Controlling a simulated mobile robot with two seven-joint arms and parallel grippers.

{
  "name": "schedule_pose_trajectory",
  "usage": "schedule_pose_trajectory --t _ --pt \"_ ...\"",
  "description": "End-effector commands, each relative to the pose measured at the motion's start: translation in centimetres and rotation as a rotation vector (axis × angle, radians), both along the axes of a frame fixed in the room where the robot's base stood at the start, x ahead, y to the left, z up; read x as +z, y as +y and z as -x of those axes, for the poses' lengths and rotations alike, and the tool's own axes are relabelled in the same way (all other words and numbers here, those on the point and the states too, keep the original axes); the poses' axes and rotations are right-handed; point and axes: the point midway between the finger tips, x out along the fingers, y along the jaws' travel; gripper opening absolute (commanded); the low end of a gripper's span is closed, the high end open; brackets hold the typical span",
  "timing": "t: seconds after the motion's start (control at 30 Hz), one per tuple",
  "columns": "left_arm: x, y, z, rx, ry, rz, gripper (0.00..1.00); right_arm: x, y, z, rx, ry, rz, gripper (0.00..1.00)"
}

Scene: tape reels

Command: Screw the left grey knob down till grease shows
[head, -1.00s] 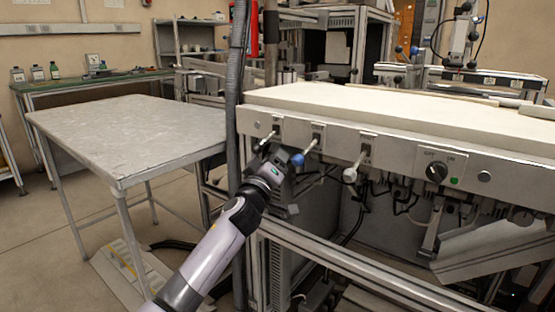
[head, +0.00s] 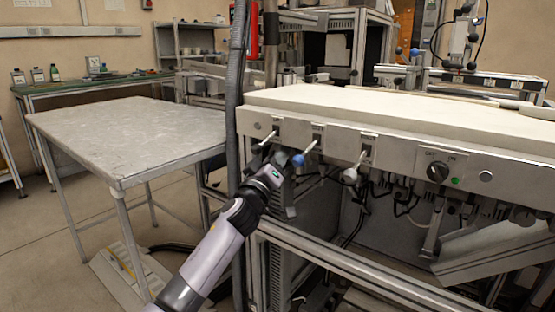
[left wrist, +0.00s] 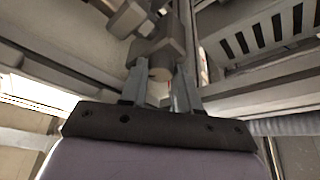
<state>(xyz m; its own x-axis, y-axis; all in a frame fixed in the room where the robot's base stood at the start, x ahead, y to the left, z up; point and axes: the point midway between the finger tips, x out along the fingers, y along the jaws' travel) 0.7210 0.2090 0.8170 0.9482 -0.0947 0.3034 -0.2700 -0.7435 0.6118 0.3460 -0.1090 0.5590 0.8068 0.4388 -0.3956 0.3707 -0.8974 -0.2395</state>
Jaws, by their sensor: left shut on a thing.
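My left gripper (head: 284,160) is under the front edge of the light-topped bench, among the levers on its front panel. In the left wrist view its two grey fingers (left wrist: 160,86) are shut on a small grey knob (left wrist: 160,73) with a brownish end face. The knob sits below a larger grey block (left wrist: 155,48). In the head view the gripper and bench front hide the knob. No grease can be made out. My right gripper is not in view.
A dark vertical hose (head: 234,100) stands left of the bench. A bare grey table (head: 125,135) is at left.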

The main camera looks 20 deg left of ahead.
Motion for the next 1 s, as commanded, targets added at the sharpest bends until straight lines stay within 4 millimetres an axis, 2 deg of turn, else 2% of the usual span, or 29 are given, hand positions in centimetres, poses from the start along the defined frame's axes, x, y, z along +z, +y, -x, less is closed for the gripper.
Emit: schedule_pose_trajectory --t 0.13,0.47,0.77,1.0 --pt "-0.3 0.1 0.0 0.000 -0.036 -0.098 0.01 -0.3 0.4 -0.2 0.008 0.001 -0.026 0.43" --pt "-0.1 0.3 -0.1 0.000 -0.139 -0.389 0.01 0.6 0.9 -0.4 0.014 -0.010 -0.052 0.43" --pt "0.0 0.5 -0.2 0.000 -0.237 -0.659 0.01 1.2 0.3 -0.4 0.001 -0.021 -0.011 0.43" --pt "0.0 0.7 -0.2 0.000 -0.313 -0.875 0.01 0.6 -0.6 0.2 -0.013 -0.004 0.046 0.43"
